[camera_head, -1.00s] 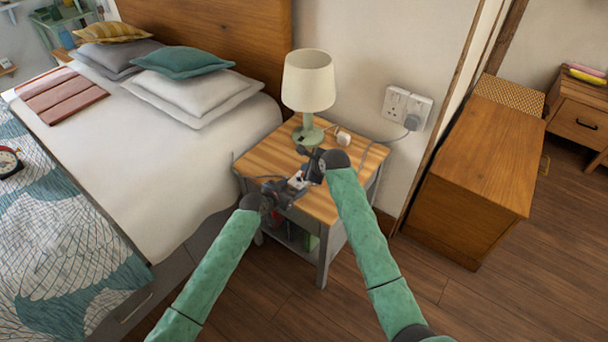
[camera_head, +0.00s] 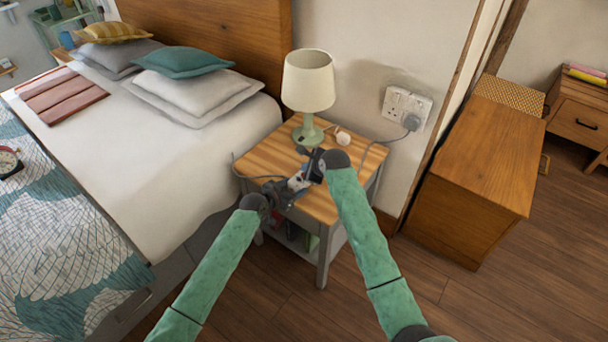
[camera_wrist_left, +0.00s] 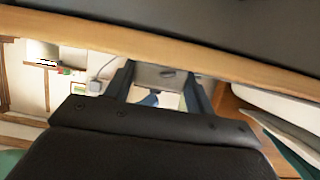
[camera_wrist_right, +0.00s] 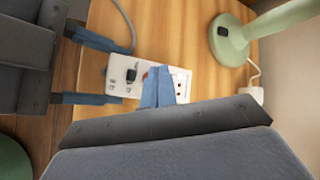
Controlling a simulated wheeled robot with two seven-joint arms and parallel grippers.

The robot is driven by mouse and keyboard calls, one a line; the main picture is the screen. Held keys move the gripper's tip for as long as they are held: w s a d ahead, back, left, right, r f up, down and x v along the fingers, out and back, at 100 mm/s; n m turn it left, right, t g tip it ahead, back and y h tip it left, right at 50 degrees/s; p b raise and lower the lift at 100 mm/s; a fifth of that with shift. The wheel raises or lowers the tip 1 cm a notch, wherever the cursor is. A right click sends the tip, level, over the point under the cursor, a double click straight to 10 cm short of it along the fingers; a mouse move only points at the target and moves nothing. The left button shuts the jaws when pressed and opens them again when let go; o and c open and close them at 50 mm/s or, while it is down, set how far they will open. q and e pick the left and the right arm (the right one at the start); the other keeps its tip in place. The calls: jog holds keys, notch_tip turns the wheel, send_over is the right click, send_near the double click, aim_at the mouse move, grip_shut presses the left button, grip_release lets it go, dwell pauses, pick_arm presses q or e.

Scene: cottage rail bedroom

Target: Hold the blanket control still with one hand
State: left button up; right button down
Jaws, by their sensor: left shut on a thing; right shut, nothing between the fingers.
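The blanket control (camera_wrist_right: 125,72) is a white, narrow block with a black switch and small markings. It is over the front of the bedside table top, and it shows small in the head view (camera_head: 296,183). My left gripper (camera_head: 284,188) is shut on its left end; its two blue fingers (camera_wrist_right: 88,70) lie on either side of that end in the right wrist view. My right gripper (camera_head: 310,171) is shut and empty. Its blue fingertips (camera_wrist_right: 157,88) are over the control's right part and hide some of it, with a bit of red behind them. I cannot tell whether they touch it.
A lamp with a green base (camera_head: 309,132) stands behind on the bedside table (camera_head: 262,160). A white plug-like piece (camera_head: 342,138) lies beside it. A grey cord runs to the wall socket (camera_head: 407,108). The bed (camera_head: 180,165) is left; a wooden chest (camera_head: 470,180) is right.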

jog(key=shift+f, duration=0.85)
dwell(1.6)
jog(key=shift+r, duration=0.9)
jog(key=shift+r, duration=2.5)
dwell(0.8)
jog(key=shift+r, duration=1.85)
